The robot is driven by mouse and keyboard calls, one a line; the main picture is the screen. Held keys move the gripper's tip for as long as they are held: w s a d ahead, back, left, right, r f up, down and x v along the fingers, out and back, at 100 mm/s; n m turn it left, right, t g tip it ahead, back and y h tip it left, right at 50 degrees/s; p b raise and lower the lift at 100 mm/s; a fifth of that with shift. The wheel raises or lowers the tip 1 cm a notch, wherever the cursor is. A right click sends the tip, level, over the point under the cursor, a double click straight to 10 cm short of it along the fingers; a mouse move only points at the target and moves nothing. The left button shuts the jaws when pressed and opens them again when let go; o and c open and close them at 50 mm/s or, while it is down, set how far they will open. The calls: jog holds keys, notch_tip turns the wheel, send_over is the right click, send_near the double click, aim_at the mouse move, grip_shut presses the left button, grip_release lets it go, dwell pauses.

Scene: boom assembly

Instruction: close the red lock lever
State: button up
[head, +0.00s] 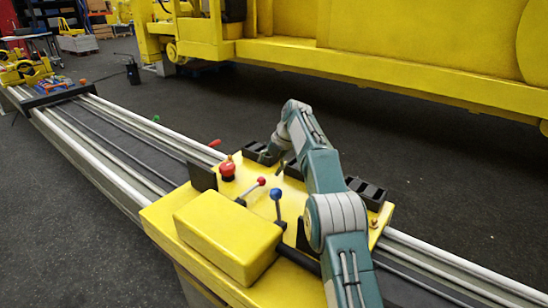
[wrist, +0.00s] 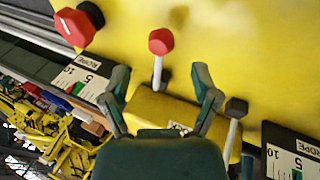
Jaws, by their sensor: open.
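In the wrist view a lever with a red knob (wrist: 161,42) and a pale stem rises from a yellow block (wrist: 160,108). My gripper (wrist: 160,83) is open, its fingertips to either side of the stem's lower end; I cannot tell whether they touch it. In the head view my gripper (head: 281,170) is low over the yellow console (head: 160,215), partly hidden by my arm. A red-knobbed lever (head: 262,181) leans beside a blue-knobbed lever (head: 276,194) there. I cannot tell whether this red lever is the one in the wrist view.
A red button (head: 227,170) stands left of my gripper. A black-tipped lever (wrist: 236,108) stands close to my right finger in the wrist view. Gauges (wrist: 82,82) (wrist: 290,160) flank the block. A raised yellow box (head: 225,228) fills the console's near side.

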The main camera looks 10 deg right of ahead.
jog(key=shift+v, duration=2.4)
jog(key=s+d+r+m+t+h, duration=0.1)
jog(key=s+r+m, duration=0.65)
jog(key=r, duration=0.25)
jog(key=s+d+r+m+t+h, duration=0.1)
jog(key=s+r+m, duration=0.4)
jog(key=s+m, duration=0.5)
jog(key=s+d+f+m, duration=0.1)
jog(key=s+f+m, duration=0.3)
jog(key=s, duration=0.6)
jog(key=s+d+f+m+t+h, duration=0.1)
jog(key=s+f+m, duration=0.2)
jog(key=s, duration=0.7)
jog(key=s+d+f+m+t+h, duration=0.1)
jog(key=s+f+m, duration=0.3)
jog(key=s, duration=0.6)
notch_tip(320, 180, down, 2)
jog(key=shift+d+m, duration=0.15)
jog(key=shift+m, duration=0.2)
